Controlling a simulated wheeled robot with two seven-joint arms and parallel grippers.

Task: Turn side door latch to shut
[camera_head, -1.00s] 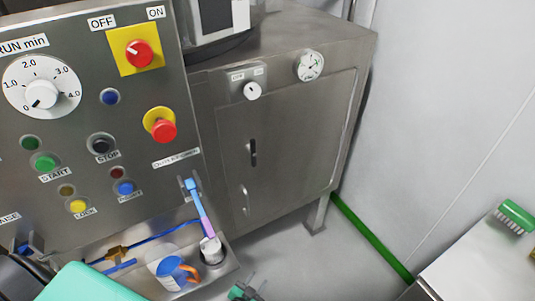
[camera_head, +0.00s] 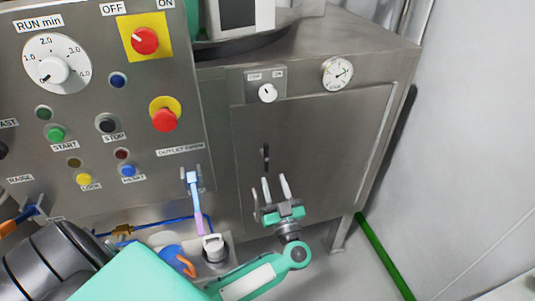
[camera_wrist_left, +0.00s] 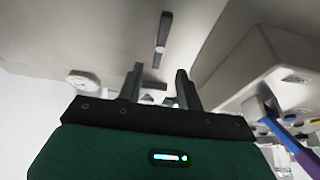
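The side door (camera_head: 310,145) is a grey metal panel on the cabinet right of the control panel. The latch also shows in the left wrist view (camera_wrist_left: 161,38), ahead of the fingers. My left gripper (camera_head: 275,187) is open and empty, just below the latch and apart from it in the picture. Its two fingers (camera_wrist_left: 158,82) stand spread in the left wrist view. My right gripper is not in view.
The control panel (camera_head: 100,195) with buttons and knobs stands at left. A gauge (camera_head: 337,73) and a white knob (camera_head: 267,93) sit above the door.

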